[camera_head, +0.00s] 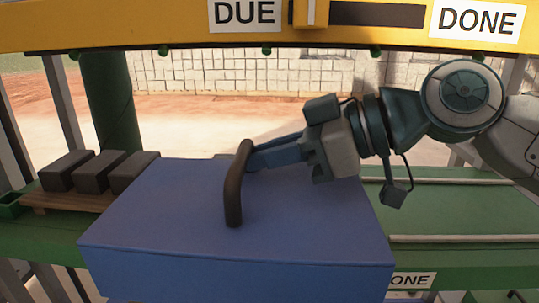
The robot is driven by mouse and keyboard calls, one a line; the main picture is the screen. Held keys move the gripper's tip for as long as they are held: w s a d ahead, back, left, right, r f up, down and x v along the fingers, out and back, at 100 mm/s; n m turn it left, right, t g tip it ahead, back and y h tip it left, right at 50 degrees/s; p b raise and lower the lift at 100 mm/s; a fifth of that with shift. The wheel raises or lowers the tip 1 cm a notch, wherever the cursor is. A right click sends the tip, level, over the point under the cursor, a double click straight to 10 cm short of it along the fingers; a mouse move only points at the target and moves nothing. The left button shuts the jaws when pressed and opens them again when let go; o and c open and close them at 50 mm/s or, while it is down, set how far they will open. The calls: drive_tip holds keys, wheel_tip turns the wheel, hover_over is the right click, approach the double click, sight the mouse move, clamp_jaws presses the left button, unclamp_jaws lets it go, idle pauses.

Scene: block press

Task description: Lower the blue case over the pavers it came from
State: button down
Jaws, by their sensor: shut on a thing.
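The blue case (170,235) is a large box with a dark arched handle (234,200) on its top. It fills the lower middle of the head view. My gripper (250,158) comes in from the right and is shut on the handle. Several dark grey pavers (98,172) sit in a row on a wooden board (50,201) to the left of the case. The case's near left part overlaps the right end of that board in the picture. What is under or behind the case is hidden, and I cannot tell how high its lower edge is.
A green bench (470,206) with pale rails runs to the right of the case. A yellow beam (130,24) crosses the top, with a DUE sign (244,13), a DONE sign (477,21) and a slider (311,13). A green post (110,105) stands behind the pavers.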

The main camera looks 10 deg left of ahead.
drive_tip(key=shift+w+a+p, duration=0.7)
drive_tip(key=shift+w+p, duration=5.3)
drive_tip(key=shift+w, duration=5.7)
drive_tip(key=shift+s+f+b, duration=0.1)
drive_tip(key=shift+f+b, duration=2)
drive_tip(key=shift+f, duration=0.4)
drive_tip(key=shift+f+b, duration=0.35)
drive_tip(key=shift+b, duration=0.05)
drive_tip(key=c, duration=1.3)
unclamp_jaws()
drive_tip(key=shift+c, duration=0.2)
